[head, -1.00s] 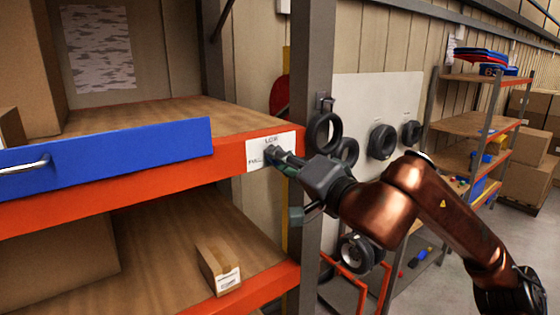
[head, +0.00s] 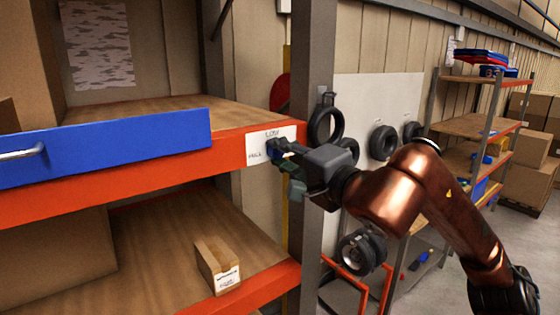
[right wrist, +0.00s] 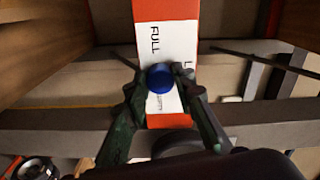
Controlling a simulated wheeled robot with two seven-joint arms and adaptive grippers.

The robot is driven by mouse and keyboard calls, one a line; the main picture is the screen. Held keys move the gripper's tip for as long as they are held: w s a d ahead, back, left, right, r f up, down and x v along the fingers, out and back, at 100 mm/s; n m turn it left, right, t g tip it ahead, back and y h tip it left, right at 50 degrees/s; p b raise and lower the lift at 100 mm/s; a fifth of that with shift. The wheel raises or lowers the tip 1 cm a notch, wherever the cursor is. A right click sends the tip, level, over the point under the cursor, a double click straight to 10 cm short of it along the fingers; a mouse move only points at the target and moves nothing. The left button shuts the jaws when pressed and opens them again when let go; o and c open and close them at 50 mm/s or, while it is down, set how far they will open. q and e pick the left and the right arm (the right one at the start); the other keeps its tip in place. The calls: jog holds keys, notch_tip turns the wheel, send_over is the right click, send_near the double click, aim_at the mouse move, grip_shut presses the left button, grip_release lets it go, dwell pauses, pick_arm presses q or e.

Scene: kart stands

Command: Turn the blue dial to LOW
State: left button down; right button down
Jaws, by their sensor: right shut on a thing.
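The blue dial (right wrist: 160,78) sits on a white label plate (right wrist: 181,40) fixed to the orange shelf beam. In the right wrist view the plate reads FULL, with other lettering partly hidden. In the head view the plate (head: 257,144) shows LOW at the top and FULL at the left, and the dial is mostly hidden behind the fingers. My right gripper (head: 277,150) is at the plate, shut on the dial, with one finger on each side of it in the right wrist view (right wrist: 160,82). The dial's pointer cannot be made out. My left gripper is not in view.
A blue drawer front (head: 110,146) with a handle juts out left of the plate. A grey shelf post (head: 312,60) stands just right of it. A small carton (head: 217,265) lies on the lower shelf. Tyres (head: 383,142) hang on a board behind my arm.

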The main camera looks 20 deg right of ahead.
jog(key=m+b, duration=0.1)
jog(key=m, duration=0.2)
jog(key=shift+m, duration=0.4)
jog(key=shift+m+b, duration=0.8)
jog(key=shift+m, duration=1)
jog(key=c, duration=1.6)
grip_release()
jog(key=shift+r, duration=0.1)
jog(key=shift+s+d, duration=0.1)
jog(key=v, duration=1.1)
jog(key=shift+s+d, duration=0.2)
jog(key=shift+s, duration=0.2)
jog(key=shift+r, duration=0.1)
